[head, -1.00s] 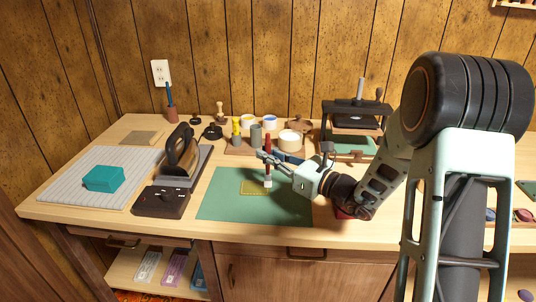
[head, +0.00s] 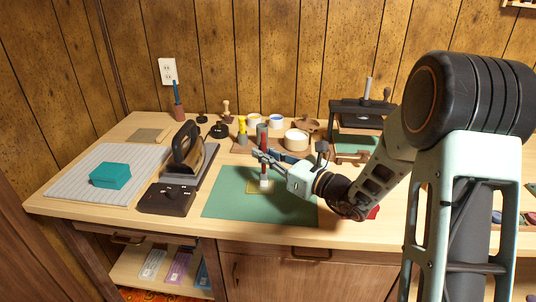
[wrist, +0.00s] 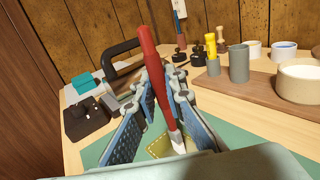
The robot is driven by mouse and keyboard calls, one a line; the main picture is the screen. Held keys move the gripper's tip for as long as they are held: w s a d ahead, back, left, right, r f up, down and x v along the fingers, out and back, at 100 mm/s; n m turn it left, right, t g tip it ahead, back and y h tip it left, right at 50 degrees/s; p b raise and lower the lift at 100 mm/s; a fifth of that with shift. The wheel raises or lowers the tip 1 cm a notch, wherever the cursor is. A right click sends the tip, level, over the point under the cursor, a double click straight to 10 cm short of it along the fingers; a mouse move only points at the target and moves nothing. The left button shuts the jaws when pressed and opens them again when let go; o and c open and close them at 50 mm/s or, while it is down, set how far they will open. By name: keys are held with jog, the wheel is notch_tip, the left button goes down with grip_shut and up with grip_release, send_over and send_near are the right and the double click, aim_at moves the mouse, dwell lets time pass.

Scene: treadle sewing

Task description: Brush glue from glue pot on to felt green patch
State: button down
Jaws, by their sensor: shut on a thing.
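My gripper (head: 267,158) is shut on a red-handled brush (wrist: 149,50), held nearly upright with its pale bristles down. The brush (head: 263,148) also shows in the head view. Its bristle end is over the small olive-green felt patch (head: 251,188), which lies on the larger green mat (head: 225,200). I cannot tell whether the bristles touch the patch. In the wrist view the patch (wrist: 160,146) is partly hidden by the brush and fingers. A cream round pot (head: 296,141), probably the glue pot, stands behind my gripper on a wooden board; its contents look pale.
Yellow and blue pots (head: 276,121) and a grey cup (wrist: 238,63) stand near the cream pot. A black iron (head: 187,150) and dark block (head: 166,199) are left of the mat. A teal block (head: 110,176) sits on a grey ribbed pad. A press (head: 360,118) stands back right.

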jog(key=shift+s+a+b, duration=0.1)
jog(key=shift+a+b, duration=0.3)
jog(key=shift+a, duration=1.95)
jog(key=shift+d, duration=0.15)
jog(key=shift+d, duration=0.85)
jog(key=shift+d, duration=0.1)
jog(key=shift+d, duration=1.8)
jog(key=shift+d, duration=0.15)
jog(key=shift+d, duration=0.75)
jog(key=shift+a, duration=0.15)
